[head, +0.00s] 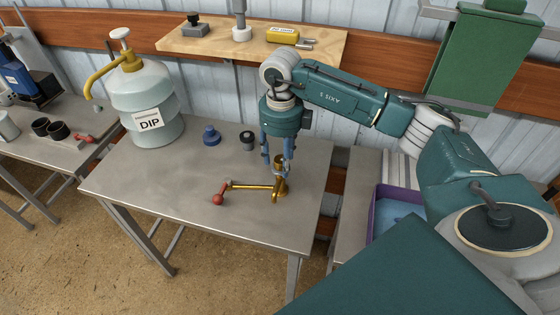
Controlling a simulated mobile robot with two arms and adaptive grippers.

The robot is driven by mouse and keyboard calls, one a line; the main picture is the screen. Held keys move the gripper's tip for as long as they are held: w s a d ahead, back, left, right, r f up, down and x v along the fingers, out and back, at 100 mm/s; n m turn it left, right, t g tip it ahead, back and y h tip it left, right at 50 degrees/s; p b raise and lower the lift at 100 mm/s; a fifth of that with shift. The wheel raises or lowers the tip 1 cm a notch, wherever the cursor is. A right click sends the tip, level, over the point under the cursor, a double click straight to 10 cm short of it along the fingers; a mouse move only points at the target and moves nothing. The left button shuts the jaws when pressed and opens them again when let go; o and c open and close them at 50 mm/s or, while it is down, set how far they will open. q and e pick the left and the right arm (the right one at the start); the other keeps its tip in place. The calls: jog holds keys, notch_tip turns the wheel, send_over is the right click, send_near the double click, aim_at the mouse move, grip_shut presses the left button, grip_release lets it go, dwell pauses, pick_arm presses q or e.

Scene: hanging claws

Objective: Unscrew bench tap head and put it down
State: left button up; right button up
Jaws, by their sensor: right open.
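The brass bench tap (281,187) stands upright on the grey metal bench (180,190), near its right side. A brass arm runs from it to the left and ends in a red knob (218,199). My right gripper (277,162) points down over the top of the tap. Its blue fingers are open, one on each side of the tap's top. I cannot tell whether they touch it, and the fingers partly cover the tap head. My left gripper is not in view.
A large DIP jug (143,105) with a yellow spout stands at the bench's back left. A blue knob-shaped piece (211,135) and a dark cylinder (247,140) stand behind the tap. A purple bin (384,210) is to the right. The bench's front left is clear.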

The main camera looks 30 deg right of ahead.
jog(key=m+p, duration=0.1)
jog(key=m, duration=0.9)
grip_shut()
dwell(0.4)
